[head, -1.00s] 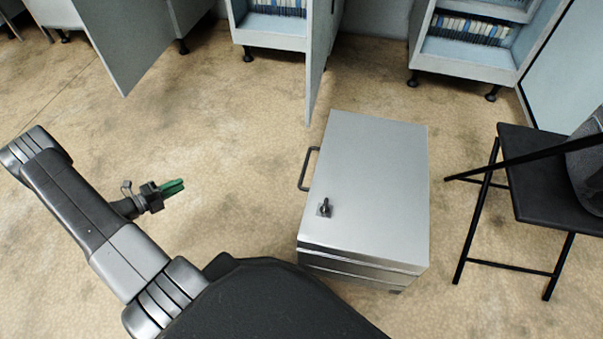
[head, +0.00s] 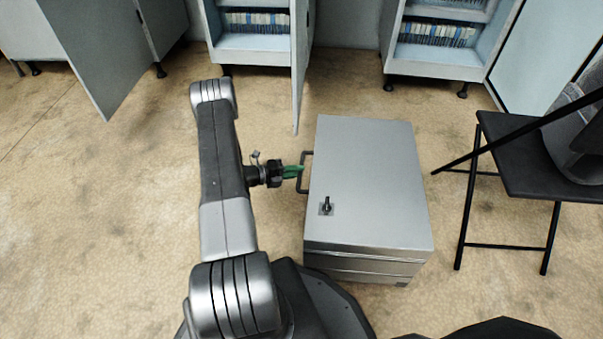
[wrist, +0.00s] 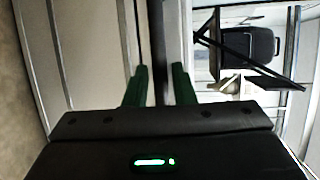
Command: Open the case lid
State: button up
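The grey metal case (head: 360,267) stands on the floor, its flat lid (head: 370,180) closed. A dark U-shaped handle (head: 303,190) sticks out from the lid's left edge, and a small latch or key (head: 327,206) sits on the lid's top near the front left. My gripper (head: 298,171), with green fingers, is at the handle from the left. In the wrist view, the fingers (wrist: 160,82) are apart, with the dark handle bar (wrist: 157,45) running between them. Gaps show on both sides of the bar; I cannot tell whether either finger touches it.
A black folding chair (head: 530,150) with a dark object on it stands right of the case. Open cabinets (head: 440,60) with rows of binders stand behind, and one open cabinet door (head: 302,70) reaches close to the case's back left. Floor (head: 110,200) on the left is clear.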

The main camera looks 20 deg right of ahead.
jog(key=shift+x, duration=1.05)
grip_shut()
jog(key=shift+r, duration=0.1)
